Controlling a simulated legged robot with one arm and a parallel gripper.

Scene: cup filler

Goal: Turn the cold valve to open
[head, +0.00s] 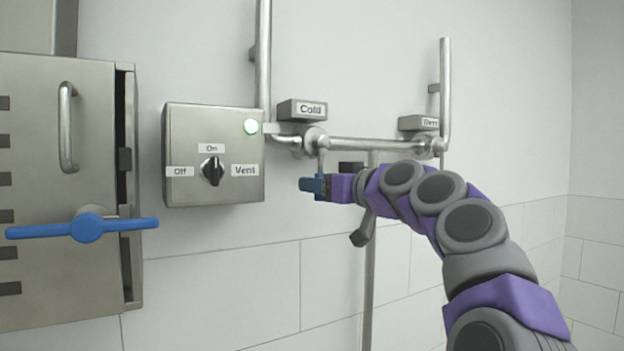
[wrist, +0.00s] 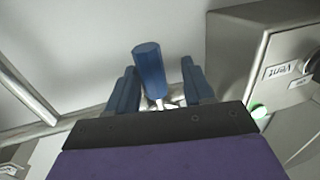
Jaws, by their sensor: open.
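The cold valve (head: 313,138) sits on the wall pipe under a box labelled "Cold" (head: 302,109). Its metal stem (head: 321,160) points down to my gripper. In the wrist view the blue valve handle (wrist: 148,62) stands between the two blue fingers of my gripper, with a visible gap to the right finger and a narrower one to the left. My gripper (head: 313,185) is open around the handle, reaching in from the right in the head view. There the fingers mostly hide the handle, and contact cannot be told.
A metal switch box (head: 213,155) with a black knob and a lit green lamp (head: 250,127) is left of the valve. A cabinet (head: 60,190) with a blue handle (head: 86,227) stands far left. A second labelled valve (head: 428,143) is right. A vertical pipe (head: 369,280) runs below.

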